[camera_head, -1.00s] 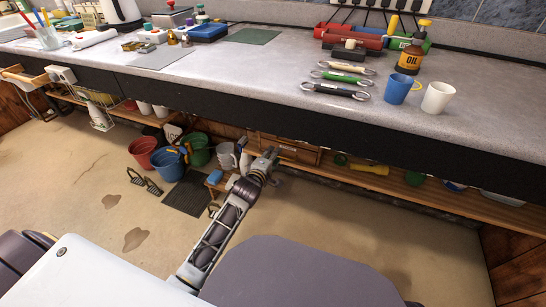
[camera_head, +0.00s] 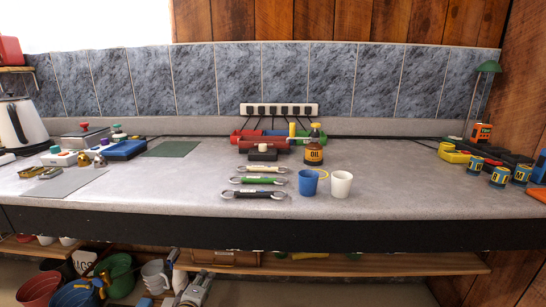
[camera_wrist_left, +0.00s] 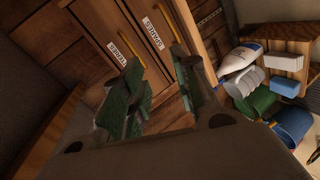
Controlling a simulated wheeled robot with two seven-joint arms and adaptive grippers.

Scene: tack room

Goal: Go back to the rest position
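My left gripper (camera_head: 199,283) shows at the bottom edge of the head view, below the bench front and right of the grey jugs. In the left wrist view the gripper (camera_wrist_left: 160,92) has its two green-padded fingers apart with nothing between them. Behind the fingers is a wooden drawer front (camera_wrist_left: 120,50) with white labels. The left arm is mostly cut off by the picture edge. My right gripper is in neither view.
The grey bench (camera_head: 400,200) runs across the view above the gripper. A wooden shelf (camera_head: 350,264) lies under it. A green bucket (camera_head: 120,272), a blue bucket (camera_head: 75,295) and grey jugs (camera_head: 156,275) stand left of the gripper. A blue cup (camera_head: 308,181) and a white cup (camera_head: 341,184) stand on the bench.

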